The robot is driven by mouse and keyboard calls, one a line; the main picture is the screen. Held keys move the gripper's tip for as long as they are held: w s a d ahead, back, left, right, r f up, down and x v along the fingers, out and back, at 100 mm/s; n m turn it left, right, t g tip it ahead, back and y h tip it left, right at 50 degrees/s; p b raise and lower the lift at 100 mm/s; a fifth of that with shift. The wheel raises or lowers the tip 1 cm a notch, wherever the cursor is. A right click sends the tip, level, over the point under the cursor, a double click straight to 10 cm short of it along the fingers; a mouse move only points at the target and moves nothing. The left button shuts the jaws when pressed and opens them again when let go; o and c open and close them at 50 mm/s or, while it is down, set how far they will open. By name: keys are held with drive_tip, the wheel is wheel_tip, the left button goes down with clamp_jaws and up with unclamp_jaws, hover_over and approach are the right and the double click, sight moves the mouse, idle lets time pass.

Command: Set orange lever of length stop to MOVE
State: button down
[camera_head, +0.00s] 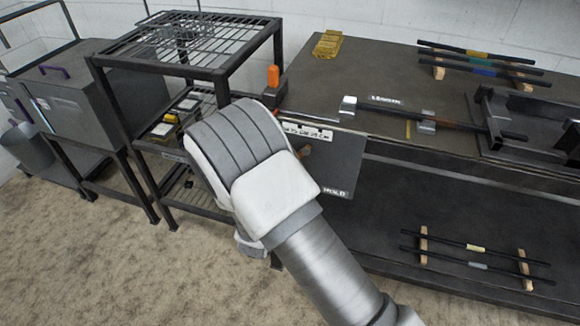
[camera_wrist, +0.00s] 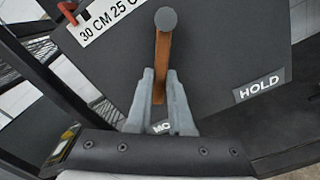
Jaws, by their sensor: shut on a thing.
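The orange lever (camera_wrist: 162,60) shows in the wrist view, hanging from a round dark grey pin (camera_wrist: 165,19) on a dark plate (camera_wrist: 220,60). My gripper (camera_wrist: 161,75) is shut on the lever, one finger on each side of its lower part. A partly hidden label starting "MO" (camera_wrist: 161,127) shows between the fingers, below the lever's end, and the lever points toward it. The "HOLD" label (camera_wrist: 262,87) lies to the right. In the head view my forearm and wrist cover the gripper; the plate (camera_head: 340,160) shows beside them.
A white centimetre scale (camera_wrist: 105,18) runs along the plate's upper edge. A bench (camera_head: 360,65) behind carries a rod assembly (camera_head: 460,125) and a rack of rods (camera_head: 480,60). A wire-shelf rack (camera_head: 190,45) stands at left. An orange-handled part (camera_head: 273,76) stands near the bench's left end.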

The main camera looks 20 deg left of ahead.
drive_tip(key=c, duration=0.8)
unclamp_jaws()
drive_tip(key=shift+r, duration=0.1)
drive_tip(key=s+p, duration=0.2)
drive_tip(key=s, duration=1.5)
drive_tip(key=shift+s+a, duration=0.2)
drive_tip(key=shift+a, duration=0.1)
